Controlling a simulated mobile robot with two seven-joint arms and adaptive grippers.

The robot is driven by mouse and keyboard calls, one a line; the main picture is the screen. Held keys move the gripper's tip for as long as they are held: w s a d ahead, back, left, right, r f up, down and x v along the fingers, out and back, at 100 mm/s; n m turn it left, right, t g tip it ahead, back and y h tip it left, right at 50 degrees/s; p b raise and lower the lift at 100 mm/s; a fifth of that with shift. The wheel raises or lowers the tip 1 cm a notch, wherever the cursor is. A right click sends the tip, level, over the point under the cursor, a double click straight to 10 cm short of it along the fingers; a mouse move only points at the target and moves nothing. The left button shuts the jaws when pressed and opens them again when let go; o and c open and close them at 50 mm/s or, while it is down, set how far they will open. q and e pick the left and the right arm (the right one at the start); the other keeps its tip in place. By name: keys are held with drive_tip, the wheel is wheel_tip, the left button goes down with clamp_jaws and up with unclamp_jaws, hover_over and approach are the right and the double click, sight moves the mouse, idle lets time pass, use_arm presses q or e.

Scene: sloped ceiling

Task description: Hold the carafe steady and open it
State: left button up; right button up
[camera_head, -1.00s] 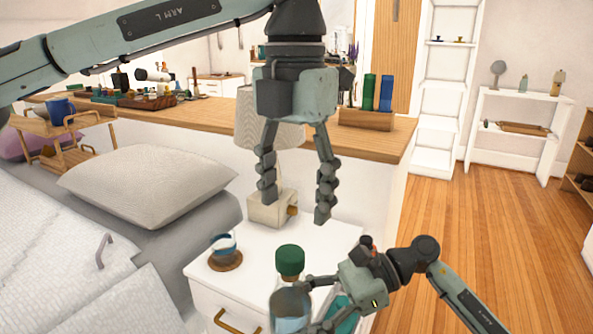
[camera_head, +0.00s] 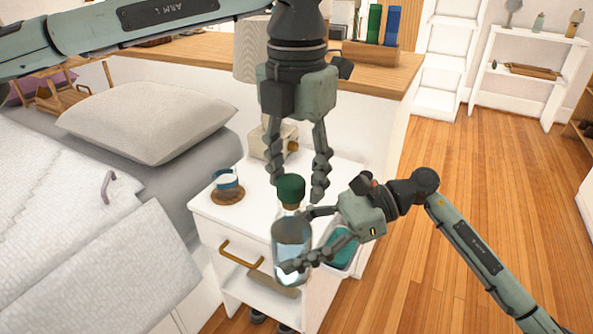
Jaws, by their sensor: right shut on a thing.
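The carafe (camera_head: 291,237) is a clear bottle with bluish water and a dark green cap (camera_head: 291,189). My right gripper (camera_head: 298,240) is shut on the carafe's body, coming from the right with fingers on either side. My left gripper (camera_head: 299,190) points down from above. Its fingers are spread apart, open and empty, with the tips near the cap, seemingly behind or beside it.
A teal-lined container (camera_head: 343,245) is right of the carafe. A bed with a pillow (camera_head: 148,122) lies left. Wooden floor is free at right.

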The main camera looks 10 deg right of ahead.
use_arm(q)
clamp_jaws()
drive_tip(key=shift+r, duration=0.15)
idle(0.4)
drive_tip(key=shift+r, duration=1.05)
drive_tip(key=shift+w, duration=0.1)
